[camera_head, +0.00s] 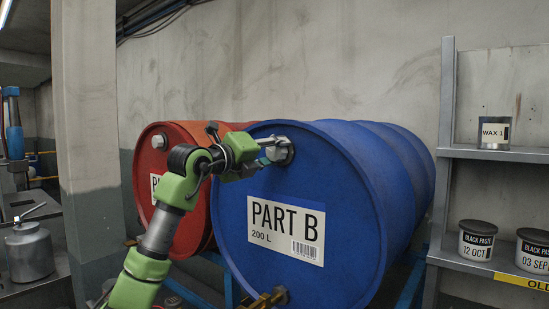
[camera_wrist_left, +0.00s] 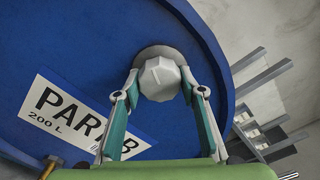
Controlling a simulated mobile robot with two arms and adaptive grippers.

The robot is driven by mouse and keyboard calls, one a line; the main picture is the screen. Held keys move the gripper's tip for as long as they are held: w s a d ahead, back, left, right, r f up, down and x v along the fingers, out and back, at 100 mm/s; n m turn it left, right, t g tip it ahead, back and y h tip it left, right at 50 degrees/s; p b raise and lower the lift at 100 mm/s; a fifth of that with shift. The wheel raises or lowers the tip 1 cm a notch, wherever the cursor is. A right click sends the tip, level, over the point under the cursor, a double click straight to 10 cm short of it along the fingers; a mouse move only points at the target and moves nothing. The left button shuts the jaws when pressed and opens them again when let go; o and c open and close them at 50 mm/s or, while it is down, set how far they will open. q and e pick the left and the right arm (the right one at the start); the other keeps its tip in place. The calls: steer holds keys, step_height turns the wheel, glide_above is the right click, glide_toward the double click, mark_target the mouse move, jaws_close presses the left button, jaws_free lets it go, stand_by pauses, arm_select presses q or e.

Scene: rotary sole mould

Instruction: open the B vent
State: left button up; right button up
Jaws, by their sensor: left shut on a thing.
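The blue drum (camera_head: 345,170) labelled PART B lies on its side with its flat end toward me. Its vent cap (camera_wrist_left: 160,78) is a pale faceted knob near the top of that end. My left gripper (camera_head: 268,150) reaches the vent, and in the left wrist view its two fingers (camera_wrist_left: 158,92) are shut on the cap from both sides. The cap sits against its round dark base on the drum (camera_head: 286,151). My right gripper is not in view.
A red drum (camera_head: 172,135) lies to the left, partly behind my left arm. A brass tap (camera_head: 268,300) is low on the blue drum. A shelf (camera_head: 490,152) with tins stands right. A grey can (camera_head: 30,252) is at far left.

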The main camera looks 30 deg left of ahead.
arm_select(q)
steer(key=shift+r+n+b, duration=0.1)
steer(key=shift+n+b, duration=0.3)
steer(key=shift+n, duration=1.8)
steer(key=o, duration=1.1)
steer(key=shift+a, duration=0.1)
steer(key=shift+s, duration=0.1)
steer(key=s, duration=1.1)
steer(key=shift+s+a, duration=0.4)
steer(key=shift+a, duration=0.05)
